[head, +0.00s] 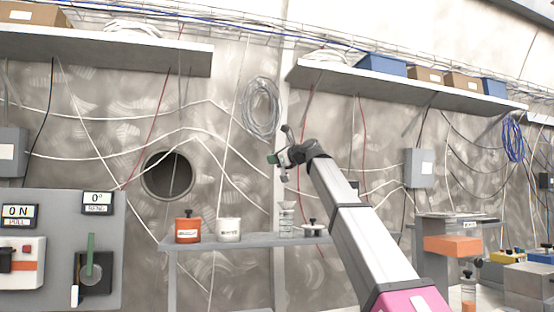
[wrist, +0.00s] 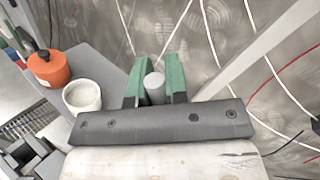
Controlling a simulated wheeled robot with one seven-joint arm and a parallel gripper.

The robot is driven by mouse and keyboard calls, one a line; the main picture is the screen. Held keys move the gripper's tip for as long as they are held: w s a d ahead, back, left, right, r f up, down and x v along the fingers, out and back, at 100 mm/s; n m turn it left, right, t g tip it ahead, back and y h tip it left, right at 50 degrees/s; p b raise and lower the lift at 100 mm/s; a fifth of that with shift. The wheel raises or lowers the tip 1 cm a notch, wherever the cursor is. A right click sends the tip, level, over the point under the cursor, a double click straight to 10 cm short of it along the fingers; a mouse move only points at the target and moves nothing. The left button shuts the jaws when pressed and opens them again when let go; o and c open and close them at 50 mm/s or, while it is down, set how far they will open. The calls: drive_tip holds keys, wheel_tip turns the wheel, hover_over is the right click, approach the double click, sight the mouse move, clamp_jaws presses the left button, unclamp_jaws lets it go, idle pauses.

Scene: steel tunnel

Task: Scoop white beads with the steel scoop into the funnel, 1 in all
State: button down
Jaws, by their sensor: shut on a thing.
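My gripper (head: 273,159) is raised above the small grey table. In the wrist view its green fingers (wrist: 155,88) are shut on a pale grey rounded piece, seemingly the handle of the steel scoop (wrist: 154,84). The scoop's bowl and any beads in it cannot be made out. A white tub (head: 228,230) stands on the table, left of and below my gripper; in the wrist view the tub (wrist: 82,96) is open with pale contents. The clear funnel (head: 286,207) sits upright on a glass jar (head: 286,224), roughly below my gripper. The wrist view does not clearly show the funnel.
An orange lidded tub (head: 188,229) stands left of the white tub. A small black-knobbed item (head: 312,229) is right of the jar. The grey table (head: 250,241) is narrow. A switch panel (head: 62,250) stands left, and cables hang along the wall behind.

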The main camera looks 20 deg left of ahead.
drive_tip(key=shift+s+a+f+n, duration=1.25)
drive_tip(key=shift+s+f+n, duration=0.95)
drive_tip(key=shift+f+n, duration=2.05)
drive_tip(key=w+d+r+m, duration=0.2)
drive_tip(key=w+r+m, duration=0.2)
drive_tip(key=r+m, duration=0.3)
drive_tip(key=w+d+r+m, duration=0.2)
drive_tip(key=w+r+m, duration=0.2)
drive_tip(key=r+m, duration=0.2)
drive_tip(key=shift+w+d+r+m, duration=0.4)
drive_tip(key=shift+m, duration=0.25)
